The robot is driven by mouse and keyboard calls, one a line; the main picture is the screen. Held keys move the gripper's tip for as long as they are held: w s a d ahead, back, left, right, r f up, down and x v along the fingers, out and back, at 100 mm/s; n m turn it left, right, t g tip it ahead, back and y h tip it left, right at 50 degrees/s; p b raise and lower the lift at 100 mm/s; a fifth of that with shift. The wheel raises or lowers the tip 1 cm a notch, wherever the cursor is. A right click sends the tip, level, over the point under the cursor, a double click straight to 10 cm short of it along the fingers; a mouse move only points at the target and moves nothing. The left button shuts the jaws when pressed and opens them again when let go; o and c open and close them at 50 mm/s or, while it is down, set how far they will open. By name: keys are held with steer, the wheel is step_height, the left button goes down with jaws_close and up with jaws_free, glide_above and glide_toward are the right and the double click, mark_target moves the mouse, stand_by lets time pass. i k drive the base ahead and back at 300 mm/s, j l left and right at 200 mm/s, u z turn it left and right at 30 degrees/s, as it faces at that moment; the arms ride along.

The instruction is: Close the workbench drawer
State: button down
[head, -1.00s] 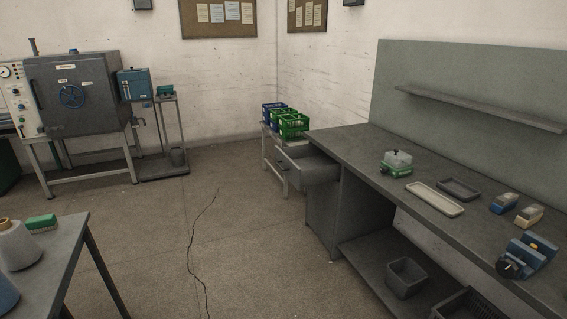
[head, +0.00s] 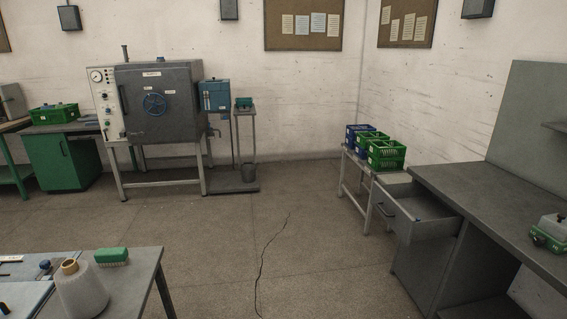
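The workbench drawer (head: 419,220) is pulled out of the grey workbench (head: 487,197) at the right of the head view. Its front panel with a dark handle (head: 384,209) faces left, into the room. The inside of the drawer shows from above and looks mostly empty, with a small blue spot near its right end. My gripper is not in view.
Green and blue crates (head: 385,152) stand on a small table (head: 352,180) just behind the drawer. A table with a yarn cone (head: 82,290) is at the lower left. The floor (head: 290,265) between is clear, with a crack.

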mark_target(419, 207)
steer(key=i, duration=1.8)
steer(key=i+j+z, duration=0.15)
steer(key=i, duration=0.3)
steer(key=i+j+z, duration=0.15)
steer(key=i, duration=0.3)
steer(key=i+j+z, duration=0.2)
steer(key=i, duration=0.2)
